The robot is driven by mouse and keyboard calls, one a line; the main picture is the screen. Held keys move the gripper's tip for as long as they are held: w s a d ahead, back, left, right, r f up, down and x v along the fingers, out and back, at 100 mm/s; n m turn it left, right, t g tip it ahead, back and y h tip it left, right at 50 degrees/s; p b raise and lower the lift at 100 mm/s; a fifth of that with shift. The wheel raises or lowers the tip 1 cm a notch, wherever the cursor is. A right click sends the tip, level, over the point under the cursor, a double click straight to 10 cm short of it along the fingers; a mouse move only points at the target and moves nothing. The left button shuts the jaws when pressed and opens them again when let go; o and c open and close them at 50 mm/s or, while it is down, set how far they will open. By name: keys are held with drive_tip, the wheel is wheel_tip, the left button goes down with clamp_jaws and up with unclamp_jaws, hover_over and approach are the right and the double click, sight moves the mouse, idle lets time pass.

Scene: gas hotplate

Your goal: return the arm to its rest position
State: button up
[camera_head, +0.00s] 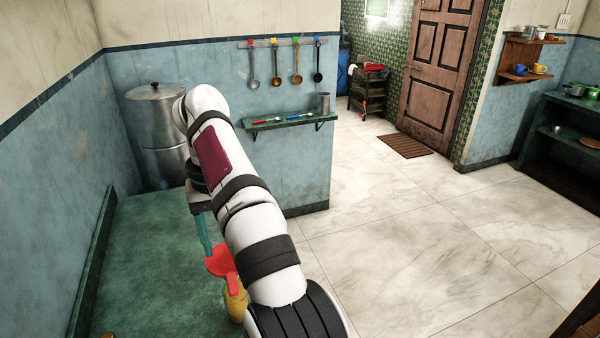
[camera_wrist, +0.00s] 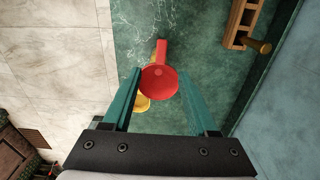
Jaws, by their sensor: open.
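My gripper (camera_wrist: 160,74) is open, with its two teal fingers apart. In the head view one teal finger of my gripper (camera_head: 204,234) shows at the left of my arm, above the green counter (camera_head: 150,245). A red round piece with a handle (camera_wrist: 158,80) lies beyond and between the fingers in the wrist view, and nothing is seen clamped. The red piece also shows in the head view (camera_head: 219,261), just below the finger. A yellow item (camera_wrist: 142,103) sits partly under the red piece; my arm hides part of it in the head view (camera_head: 236,305).
A large metal pot (camera_head: 155,105) stands at the back left by the blue wall. A small green shelf (camera_head: 290,121) and hanging ladles (camera_head: 275,62) are on the back wall. A wooden block (camera_wrist: 240,22) shows in the wrist view. The floor (camera_head: 400,220) at right is clear.

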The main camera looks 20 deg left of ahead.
drive_tip(key=w+d+r+m, duration=0.1)
drive_tip(key=d+r+m, duration=0.1)
drive_tip(key=d, duration=0.7)
drive_tip(key=w+d+r+m, duration=0.1)
drive_tip(key=d+m, duration=0.2)
drive_tip(key=d, duration=0.6)
drive_tip(key=s+d+f+m, duration=0.35)
drive_tip(key=s+d, duration=0.45)
drive_tip(key=d, duration=0.4)
drive_tip(key=s+d+f+m, duration=0.2)
drive_tip(key=s+d+f, duration=0.1)
drive_tip(key=s, duration=0.3)
drive_tip(key=s+d+f+m+y, duration=0.1)
drive_tip(key=s+d+f+m, duration=0.2)
drive_tip(key=s+f, duration=0.2)
drive_tip(key=shift+s+d+m+y, duration=0.3)
drive_tip(key=shift+s+d+m, duration=0.1)
drive_tip(key=shift+s, duration=0.5)
